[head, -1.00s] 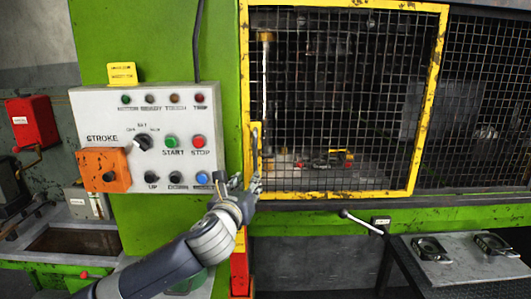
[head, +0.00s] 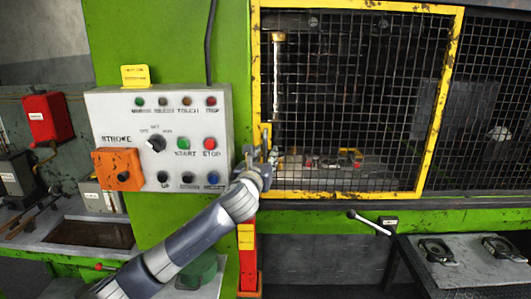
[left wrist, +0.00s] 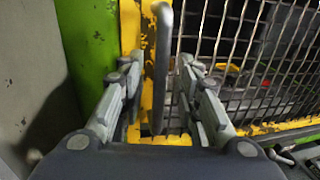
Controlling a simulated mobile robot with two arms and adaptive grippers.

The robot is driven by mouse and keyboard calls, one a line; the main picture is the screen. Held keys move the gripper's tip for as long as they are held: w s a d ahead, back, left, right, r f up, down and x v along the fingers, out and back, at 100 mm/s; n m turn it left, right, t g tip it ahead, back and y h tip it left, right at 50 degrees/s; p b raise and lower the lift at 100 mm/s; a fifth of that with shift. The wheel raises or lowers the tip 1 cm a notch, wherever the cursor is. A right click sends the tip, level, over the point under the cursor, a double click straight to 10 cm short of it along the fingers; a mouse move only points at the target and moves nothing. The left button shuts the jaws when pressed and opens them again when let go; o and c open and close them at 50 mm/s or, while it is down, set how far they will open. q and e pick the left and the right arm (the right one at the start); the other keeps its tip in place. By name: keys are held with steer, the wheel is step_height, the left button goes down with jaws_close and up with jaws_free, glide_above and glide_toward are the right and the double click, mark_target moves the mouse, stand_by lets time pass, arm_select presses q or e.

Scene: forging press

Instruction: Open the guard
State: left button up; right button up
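The guard is a black wire mesh door in a worn yellow frame (head: 440,105), standing shut across the press opening. Its upright handle (head: 267,135) is on the left frame edge. In the left wrist view the handle is a grey vertical bar (left wrist: 161,65). My left gripper (head: 262,158) is at the lower part of the handle. In the left wrist view my left gripper (left wrist: 160,88) is open, with one finger on each side of the bar and gaps visible. My right gripper is not in view.
A white control panel (head: 130,115) with buttons and an orange box (head: 118,170) is left of the guard, close to my left arm. A table with dies (head: 465,275) stands at lower right.

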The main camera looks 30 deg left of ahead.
arm_select(q)
steer(key=shift+w+a, duration=0.15)
steer(key=shift+w, duration=0.25)
jaws_close()
steer(key=shift+w, duration=0.1)
